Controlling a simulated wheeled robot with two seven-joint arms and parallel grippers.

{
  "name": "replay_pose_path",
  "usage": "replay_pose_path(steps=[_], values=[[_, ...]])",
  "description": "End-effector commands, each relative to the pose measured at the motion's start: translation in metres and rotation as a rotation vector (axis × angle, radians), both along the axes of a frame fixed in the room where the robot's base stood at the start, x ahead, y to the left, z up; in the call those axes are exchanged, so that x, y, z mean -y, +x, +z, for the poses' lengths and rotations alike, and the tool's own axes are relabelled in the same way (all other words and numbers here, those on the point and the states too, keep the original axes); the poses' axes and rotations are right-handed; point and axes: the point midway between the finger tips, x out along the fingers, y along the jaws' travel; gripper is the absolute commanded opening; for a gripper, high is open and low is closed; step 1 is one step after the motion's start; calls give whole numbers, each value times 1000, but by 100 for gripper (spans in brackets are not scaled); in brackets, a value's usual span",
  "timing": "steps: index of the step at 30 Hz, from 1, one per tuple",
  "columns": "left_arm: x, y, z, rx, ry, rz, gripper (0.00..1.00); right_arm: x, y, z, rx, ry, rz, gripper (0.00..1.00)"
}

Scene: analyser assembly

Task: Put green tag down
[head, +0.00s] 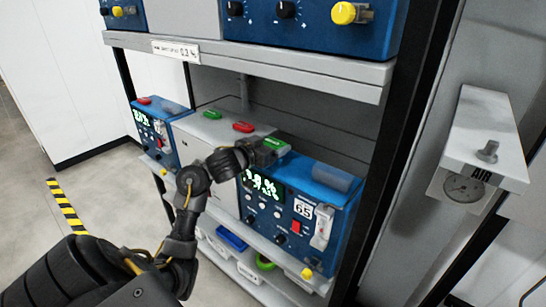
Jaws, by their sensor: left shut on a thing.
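The green tag (274,144) is at the fingertips of my left gripper (262,151), which is shut on it. The tag is over the back left part of the top of the right blue analyser (320,180) on the middle shelf. I cannot tell whether it touches the surface there. My gripper hides part of the analyser's top left corner and display. My right gripper is not in view.
Another blue analyser (150,125) stands further left, with a red tag on top. The upper shelf (300,66) overhangs. A grey post with an air gauge (463,187) stands right.

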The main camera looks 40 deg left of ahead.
Motion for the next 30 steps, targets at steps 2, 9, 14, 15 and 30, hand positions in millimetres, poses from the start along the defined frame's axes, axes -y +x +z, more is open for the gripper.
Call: replay_pose_path(steps=[2, 9, 14, 15, 30], values=[[0, 5, -8, -2, -4, -1, 55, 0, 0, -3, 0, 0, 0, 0], [0, 7, -37, -2, -4, 1, 55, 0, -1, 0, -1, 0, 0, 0], [-1, 7, -40, -1, 1, 1, 55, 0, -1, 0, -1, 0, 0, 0], [-1, 7, -40, -1, 1, 1, 55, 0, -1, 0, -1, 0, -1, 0], [-1, 7, -42, -1, 0, 1, 99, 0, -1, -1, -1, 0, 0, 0]])
